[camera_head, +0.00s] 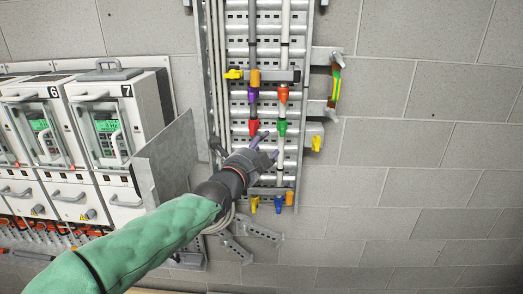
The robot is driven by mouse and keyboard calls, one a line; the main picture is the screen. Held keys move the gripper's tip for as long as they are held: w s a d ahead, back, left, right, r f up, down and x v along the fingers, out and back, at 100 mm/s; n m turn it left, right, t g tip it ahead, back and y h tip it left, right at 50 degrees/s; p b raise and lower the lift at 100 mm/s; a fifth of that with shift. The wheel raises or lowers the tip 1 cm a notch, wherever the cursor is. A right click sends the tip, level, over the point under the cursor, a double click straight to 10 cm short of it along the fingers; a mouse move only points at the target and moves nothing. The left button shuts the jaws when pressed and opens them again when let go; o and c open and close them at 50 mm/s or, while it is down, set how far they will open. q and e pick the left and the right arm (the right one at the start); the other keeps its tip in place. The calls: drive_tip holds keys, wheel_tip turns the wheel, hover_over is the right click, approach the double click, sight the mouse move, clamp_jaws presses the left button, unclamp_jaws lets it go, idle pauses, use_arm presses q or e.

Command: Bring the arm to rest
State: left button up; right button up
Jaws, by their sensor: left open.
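My left arm (160,239), in a green sleeve, reaches in from the lower left. My left gripper (268,147) is open in front of the lower part of the cable ladder (265,32). Its two purple-grey fingertips point up and right, near a red clamp on the left cable and a green clamp (281,128) on the right cable. I see nothing between the fingers. Whether a finger touches the ladder or cables I cannot tell. My right gripper is not in view.
Drive units numbered 6 (37,122) and 7 (108,121) stand at the left. A grey metal plate (165,160) juts out between them and the ladder. A yellow-green cable (335,83) hangs from a bracket at the ladder's right. The block wall (430,150) farther right is bare.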

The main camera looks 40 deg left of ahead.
use_arm(q)
drive_tip(key=shift+s+d, duration=0.1)
drive_tip(key=shift+s, duration=0.4)
drive_tip(key=shift+f, duration=0.1)
